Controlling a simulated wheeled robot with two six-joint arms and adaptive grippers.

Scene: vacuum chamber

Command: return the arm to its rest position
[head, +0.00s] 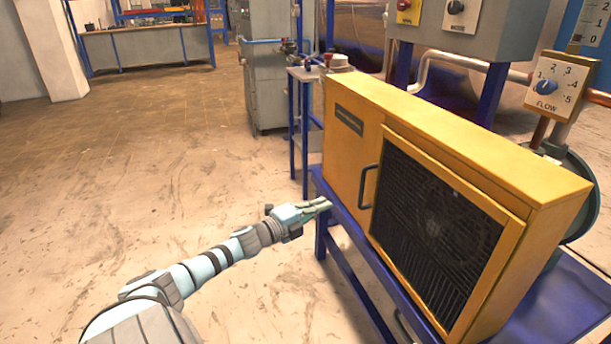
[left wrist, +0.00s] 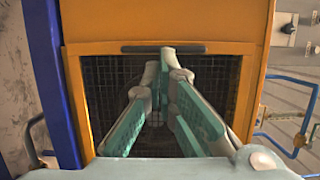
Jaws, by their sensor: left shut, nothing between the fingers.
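My left arm reaches in from the lower left of the head view, stretched out toward the yellow cabinet (head: 450,130). Its left gripper (head: 328,203) is shut and empty, just left of the cabinet's front near the blue stand's edge. In the left wrist view the gripper (left wrist: 166,60) shows its fingers together in front of the cabinet's dark mesh grille (left wrist: 105,80). A dark handle (head: 367,186) is on the cabinet's front, right of the fingertips. I cannot tell whether the fingertips touch anything. My right gripper is not in view.
The blue stand (head: 343,222) carries the cabinet. A grey control box (head: 470,35) and a flow dial (head: 546,87) are behind it. A grey cabinet (head: 265,85) stands farther back. The floor (head: 130,170) left of my arm is clear.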

